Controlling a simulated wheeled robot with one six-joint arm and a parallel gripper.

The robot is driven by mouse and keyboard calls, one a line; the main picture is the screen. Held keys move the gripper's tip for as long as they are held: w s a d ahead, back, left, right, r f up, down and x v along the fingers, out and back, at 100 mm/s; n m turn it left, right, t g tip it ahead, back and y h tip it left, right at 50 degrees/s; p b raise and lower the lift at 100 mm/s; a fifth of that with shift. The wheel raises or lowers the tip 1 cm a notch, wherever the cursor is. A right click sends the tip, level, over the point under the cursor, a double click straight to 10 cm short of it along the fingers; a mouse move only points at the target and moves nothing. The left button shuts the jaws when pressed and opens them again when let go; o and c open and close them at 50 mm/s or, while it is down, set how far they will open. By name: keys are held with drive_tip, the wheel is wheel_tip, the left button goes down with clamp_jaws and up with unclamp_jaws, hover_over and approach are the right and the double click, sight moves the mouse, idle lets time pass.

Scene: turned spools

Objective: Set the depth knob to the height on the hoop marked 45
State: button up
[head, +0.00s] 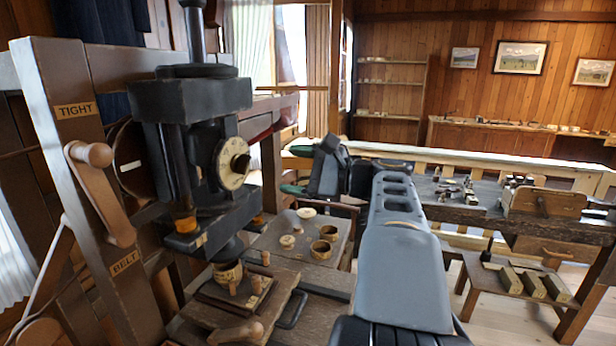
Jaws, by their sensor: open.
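The depth knob (240,164) is a small round brown knob at the centre of a cream dial (230,165) with dark marks, on the right side of the black press head (190,105). The dial's figures are too small to read. A wooden hoop (228,273) stands under the press spindle on a wooden fixture, with dark marks that I cannot read. My gripper (322,178) is dark, open and empty. It is to the right of the dial and apart from it. Its fingertips are hard to make out.
A side table (287,241) behind the press bears more wooden rings (320,249) and pale discs (306,213). A wooden lever (100,190) is on the post marked TIGHT and BELT at left. A workbench (475,208) with small parts stands at right. Space between dial and gripper looks clear.

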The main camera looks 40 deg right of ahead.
drive_tip(key=shift+v, duration=1.35)
